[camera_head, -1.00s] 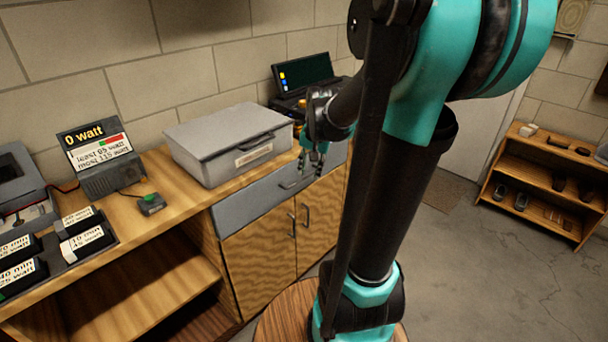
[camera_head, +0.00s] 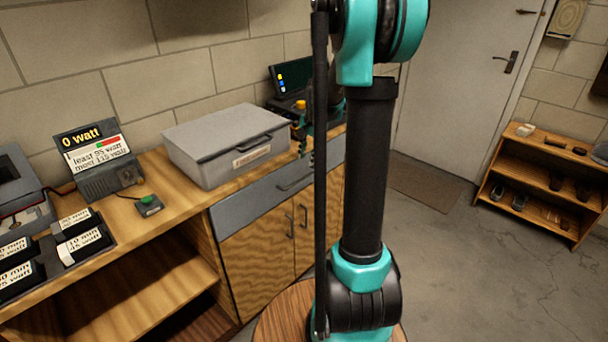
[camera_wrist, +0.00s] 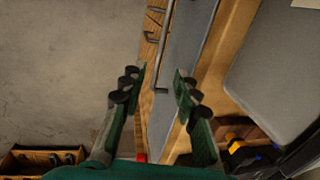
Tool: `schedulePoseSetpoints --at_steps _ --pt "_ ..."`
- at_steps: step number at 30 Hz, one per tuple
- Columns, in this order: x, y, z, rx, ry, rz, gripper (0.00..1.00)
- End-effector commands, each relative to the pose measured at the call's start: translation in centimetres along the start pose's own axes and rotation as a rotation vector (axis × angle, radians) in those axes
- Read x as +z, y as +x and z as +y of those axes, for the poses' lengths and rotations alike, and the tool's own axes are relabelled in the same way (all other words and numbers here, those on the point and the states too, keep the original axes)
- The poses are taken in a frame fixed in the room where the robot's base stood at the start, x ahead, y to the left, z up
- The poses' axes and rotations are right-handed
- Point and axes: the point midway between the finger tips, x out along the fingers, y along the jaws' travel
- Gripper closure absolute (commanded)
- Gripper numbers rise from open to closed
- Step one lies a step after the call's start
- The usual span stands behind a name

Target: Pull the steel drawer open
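The steel drawer (camera_head: 240,208) is a grey front under the worktop, above two wooden cupboard doors. It looks shut. Its bar handle (camera_head: 294,183) is at the right part of the front. In the wrist view, the drawer front (camera_wrist: 191,35) is a grey strip, with the handle (camera_wrist: 166,50) running along it. My gripper (camera_wrist: 158,78) is open, with its fingers apart on either side of the line of the handle's near end. I cannot tell how far above the handle they are. In the head view, my arm partly hides the gripper (camera_head: 307,143).
A grey metal case (camera_head: 225,148) stands on the worktop above the drawer. Cupboard handles (camera_head: 304,214) sit below it. A power display (camera_head: 95,160) and a green-button box (camera_head: 149,205) are at left. A low shelf (camera_head: 535,185) stands at right; the floor between is clear.

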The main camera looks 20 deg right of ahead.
Motion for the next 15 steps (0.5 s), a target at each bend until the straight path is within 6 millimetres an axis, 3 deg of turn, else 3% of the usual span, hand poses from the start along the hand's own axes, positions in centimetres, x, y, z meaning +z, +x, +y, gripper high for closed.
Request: schedulePoseSetpoints --at_steps 9,15 --pt "0.0 6.1 -0.1 0.000 -0.002 0.000 0.69" --pt "0.0 8.3 0.0 0.000 -0.002 0.000 0.69"
